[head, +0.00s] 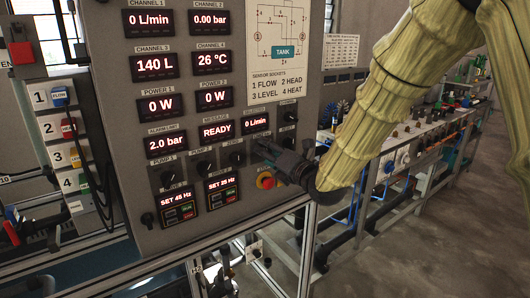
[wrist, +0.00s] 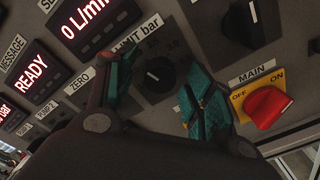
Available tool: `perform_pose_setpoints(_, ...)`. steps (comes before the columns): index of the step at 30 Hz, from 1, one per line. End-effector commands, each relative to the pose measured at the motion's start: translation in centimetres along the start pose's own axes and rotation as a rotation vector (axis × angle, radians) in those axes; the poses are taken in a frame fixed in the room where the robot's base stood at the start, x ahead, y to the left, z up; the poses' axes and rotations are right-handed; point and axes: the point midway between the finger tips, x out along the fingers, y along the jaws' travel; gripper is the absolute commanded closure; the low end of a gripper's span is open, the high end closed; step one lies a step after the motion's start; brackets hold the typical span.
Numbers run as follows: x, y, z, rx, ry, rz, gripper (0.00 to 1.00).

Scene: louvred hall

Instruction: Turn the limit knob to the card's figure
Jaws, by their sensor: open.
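The limit knob (wrist: 158,72), black with a pale pointer line, sits on the grey panel under a "LIMIT bar" label in the wrist view. My gripper (wrist: 160,86) is open, with its teal-padded fingers on either side of the knob; I cannot tell whether they touch it. In the head view my gripper (head: 277,152) is at the panel's right side and hides the knob. The alarm limit display (head: 166,143) reads 2.0 bar. A white printed sheet (head: 340,50) hangs at the back, too small to read; I cannot tell whether it is the card.
A red main switch (wrist: 267,106) on a yellow plate lies close to the right finger. Another black knob (wrist: 250,22) is above it. Pump knobs (head: 168,179) and several lit displays are to the left. A long bench (head: 408,140) with equipment stands behind at right.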

Motion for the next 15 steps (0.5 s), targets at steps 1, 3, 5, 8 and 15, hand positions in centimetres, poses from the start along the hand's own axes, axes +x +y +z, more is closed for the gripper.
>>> perform_pose_setpoints(1, 0.0, 0.0, 0.0, 0.000, 0.000, 0.000, 0.47)
perform_pose_setpoints(3, -0.1, 0.0, 0.0, 0.000, -0.001, 0.000, 0.47)
perform_pose_setpoints(5, -0.5, -0.1, 0.0, -0.001, -0.001, 0.000, 0.47)
perform_pose_setpoints(8, -1.3, -0.1, -0.1, -0.002, 0.000, 0.000, 0.47)
perform_pose_setpoints(15, -3.5, -0.1, -0.1, -0.001, 0.000, 0.001, 0.47)
